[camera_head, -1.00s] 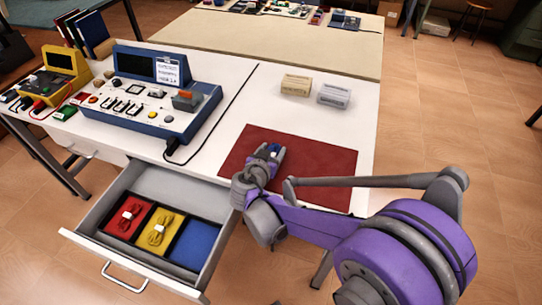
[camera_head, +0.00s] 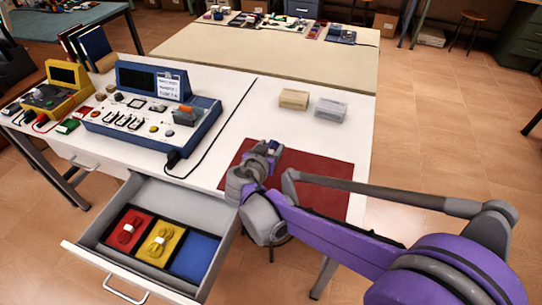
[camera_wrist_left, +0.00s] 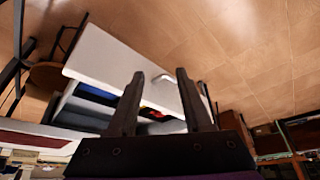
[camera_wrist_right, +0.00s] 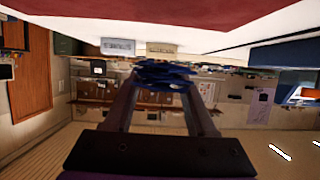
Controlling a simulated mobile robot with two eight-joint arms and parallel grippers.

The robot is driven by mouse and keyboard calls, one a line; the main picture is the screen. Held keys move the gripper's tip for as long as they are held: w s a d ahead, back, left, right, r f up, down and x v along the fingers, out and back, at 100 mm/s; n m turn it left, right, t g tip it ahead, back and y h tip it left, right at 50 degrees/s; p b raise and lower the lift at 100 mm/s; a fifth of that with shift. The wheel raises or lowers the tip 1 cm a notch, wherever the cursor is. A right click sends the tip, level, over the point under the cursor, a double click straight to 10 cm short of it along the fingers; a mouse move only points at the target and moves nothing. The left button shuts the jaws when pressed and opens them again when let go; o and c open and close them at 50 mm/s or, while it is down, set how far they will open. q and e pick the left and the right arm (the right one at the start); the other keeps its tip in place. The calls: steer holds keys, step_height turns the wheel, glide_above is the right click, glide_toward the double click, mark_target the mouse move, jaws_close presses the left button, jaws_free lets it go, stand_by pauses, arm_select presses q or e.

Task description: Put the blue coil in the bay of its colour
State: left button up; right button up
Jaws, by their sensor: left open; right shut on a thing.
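My right gripper (camera_head: 268,150) is over the left part of the dark red mat (camera_head: 315,172). It is shut on the blue coil (camera_wrist_right: 165,73), which shows between the fingertips in the right wrist view and is mostly hidden in the head view. The coil looks clear of the mat. The open drawer (camera_head: 110,262) has a red bay with a red coil (camera_head: 130,230), a yellow bay with a yellow coil (camera_head: 161,241), and an empty blue bay (camera_head: 196,257) at the right. My left gripper (camera_wrist_left: 160,75) is open and empty; the drawer shows beyond it.
A blue instrument console (camera_head: 150,115) and a yellow one (camera_head: 55,88) stand on the white table left of the mat. Two small boxes, beige (camera_head: 294,99) and grey (camera_head: 331,109), stand behind the mat. A black cable lies between the console and the mat.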

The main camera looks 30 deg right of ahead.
step_height(320, 180, up, 2)
steer(key=shift+r, duration=0.25)
steer(key=shift+w+a+r+p, duration=0.1)
steer(key=shift+a+p, duration=0.05)
steer(key=shift+p, duration=0.25)
steer(key=w+a+r+n+t+y+p, duration=0.2)
steer(key=w+a+n+y+p, duration=0.1)
steer(key=a+p, duration=0.25)
steer(key=w+a+r+n+t+y+p, duration=0.2)
steer(key=a+n+y+p, duration=0.1)
steer(key=a+p, duration=0.25)
steer(key=f+n+y, duration=0.1)
steer(key=f, duration=0.2)
steer(key=s+f+n+y, duration=0.1)
steer(key=f, duration=0.2)
steer(key=s+a+f+n+y, duration=0.1)
steer(key=f+y, duration=0.1)
steer(key=f, duration=0.1)
steer(key=shift+n+t+b, duration=0.3)
steer(key=shift+b, duration=0.05)
steer(key=shift+f, duration=0.15)
steer(key=shift+d, duration=0.1)
